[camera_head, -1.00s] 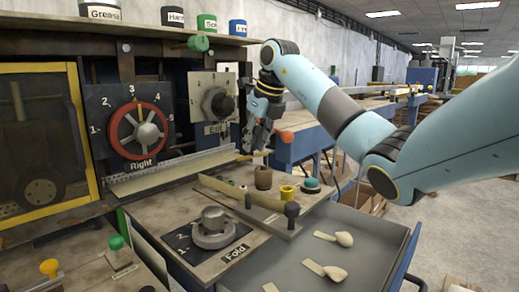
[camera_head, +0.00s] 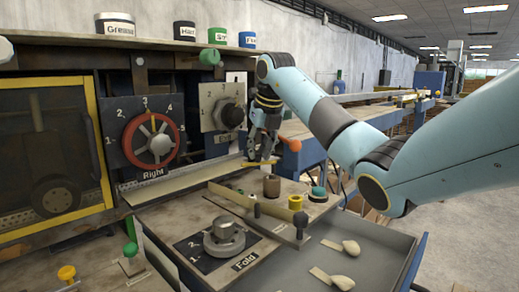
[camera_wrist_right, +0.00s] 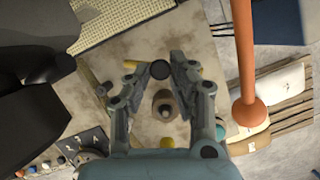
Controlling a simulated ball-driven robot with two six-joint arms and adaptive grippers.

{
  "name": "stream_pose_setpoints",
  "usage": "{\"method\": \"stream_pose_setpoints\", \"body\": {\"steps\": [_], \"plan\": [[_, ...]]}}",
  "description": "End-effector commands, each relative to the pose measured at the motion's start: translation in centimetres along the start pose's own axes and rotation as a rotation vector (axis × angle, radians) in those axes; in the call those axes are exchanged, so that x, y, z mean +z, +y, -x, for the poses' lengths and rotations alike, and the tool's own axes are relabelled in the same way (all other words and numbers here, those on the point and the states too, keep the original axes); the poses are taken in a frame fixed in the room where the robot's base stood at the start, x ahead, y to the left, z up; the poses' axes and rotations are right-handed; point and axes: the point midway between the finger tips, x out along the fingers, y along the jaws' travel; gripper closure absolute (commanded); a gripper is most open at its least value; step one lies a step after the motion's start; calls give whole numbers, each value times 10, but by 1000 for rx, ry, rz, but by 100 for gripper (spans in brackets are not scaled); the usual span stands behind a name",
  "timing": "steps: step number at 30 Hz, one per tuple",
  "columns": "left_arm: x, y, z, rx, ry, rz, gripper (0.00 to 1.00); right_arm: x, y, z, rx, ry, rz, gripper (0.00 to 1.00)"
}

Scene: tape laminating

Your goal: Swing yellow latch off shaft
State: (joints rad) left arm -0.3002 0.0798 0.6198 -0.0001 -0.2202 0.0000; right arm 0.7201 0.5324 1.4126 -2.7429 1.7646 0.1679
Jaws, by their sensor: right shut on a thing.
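The yellow latch (camera_head: 262,163) shows in the head view as a thin yellow bar just under my right gripper (camera_head: 261,155). The fingers hide the middle of the latch. I cannot make out the shaft clearly or tell whether the latch is still around it. My left gripper is not in view.
A brown cylinder (camera_head: 271,187), a yellow ring (camera_head: 295,202) and a teal-topped knob (camera_head: 319,193) stand on the board near the gripper. An orange-red knob (camera_head: 307,153) is close on the right. The Right dial (camera_head: 153,140) and Fold knob (camera_head: 224,237) lie further left.

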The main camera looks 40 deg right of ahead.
Motion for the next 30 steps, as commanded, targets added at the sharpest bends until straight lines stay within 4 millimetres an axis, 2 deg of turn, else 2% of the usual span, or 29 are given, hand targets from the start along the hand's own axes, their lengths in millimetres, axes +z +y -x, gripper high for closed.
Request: {"method": "stream_pose_setpoints", "body": {"steps": [2, 3, 9, 18, 30], "plan": [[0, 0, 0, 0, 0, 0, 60, 2, 0, 2, 0, -8, 2, 100], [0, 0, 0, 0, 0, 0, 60, 2, 0, 2, 0, -8, 2, 77], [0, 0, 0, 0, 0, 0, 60, 1, 0, 1, 0, -5, 1, 55], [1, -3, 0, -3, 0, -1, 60, 1, 0, 5, 0, -3, 1, 55], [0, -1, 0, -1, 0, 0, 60, 2, 0, 67, 1, -5, 2, 55]]}}
